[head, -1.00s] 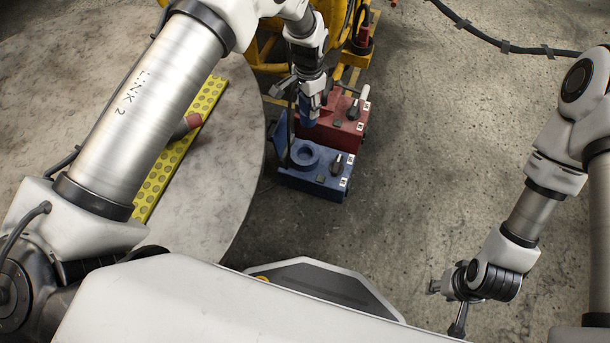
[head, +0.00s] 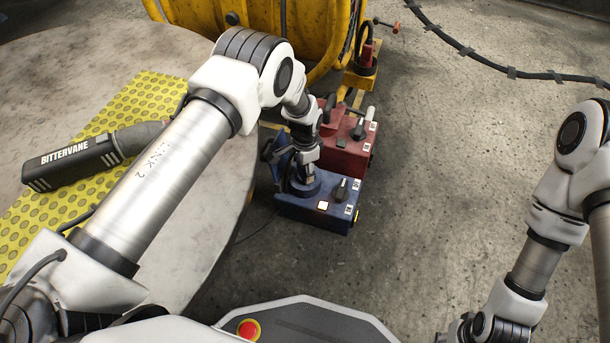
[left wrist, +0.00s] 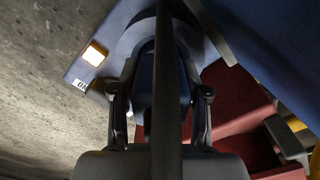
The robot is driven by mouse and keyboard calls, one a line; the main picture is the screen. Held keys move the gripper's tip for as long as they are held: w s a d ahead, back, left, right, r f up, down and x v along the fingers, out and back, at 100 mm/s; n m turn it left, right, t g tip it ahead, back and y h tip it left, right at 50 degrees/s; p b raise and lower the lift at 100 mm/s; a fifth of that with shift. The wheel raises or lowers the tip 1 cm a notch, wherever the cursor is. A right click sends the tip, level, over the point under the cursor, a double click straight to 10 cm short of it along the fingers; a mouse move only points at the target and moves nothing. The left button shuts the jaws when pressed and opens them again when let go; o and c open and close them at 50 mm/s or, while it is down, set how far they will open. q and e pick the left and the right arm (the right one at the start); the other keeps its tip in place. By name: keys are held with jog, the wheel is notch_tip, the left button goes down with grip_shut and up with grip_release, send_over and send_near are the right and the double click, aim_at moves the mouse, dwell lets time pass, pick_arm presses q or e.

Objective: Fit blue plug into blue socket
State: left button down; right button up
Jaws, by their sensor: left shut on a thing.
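The blue socket is on a blue box (head: 335,213) on the floor, beside the round table. My left gripper (head: 303,181) points down at the socket and is shut on the blue plug (left wrist: 172,85). In the left wrist view the plug sits between the fingers, down at the socket's round collar (left wrist: 133,42). The gripper hides most of the plug in the head view, and I cannot see how deep it sits. A square lamp (head: 323,205) on the blue box glows; it also shows in the left wrist view (left wrist: 95,53). My right gripper is below the head view's edge.
A red box (head: 347,158) with a dark handle stands just behind the blue box. A yellow drum frame (head: 310,35) is behind. The table (head: 196,255) at left holds a yellow dotted mat (head: 150,92) and a dark BITTERVANE tool (head: 75,165).

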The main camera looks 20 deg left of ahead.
pick_arm(q)
jog(key=shift+f, duration=0.2)
jog(key=c, duration=0.6)
grip_release()
notch_tip(320, 180, up, 12)
jog(key=p, duration=0.7)
jog(key=shift+r, duration=0.25)
jog(key=shift+f, duration=0.1)
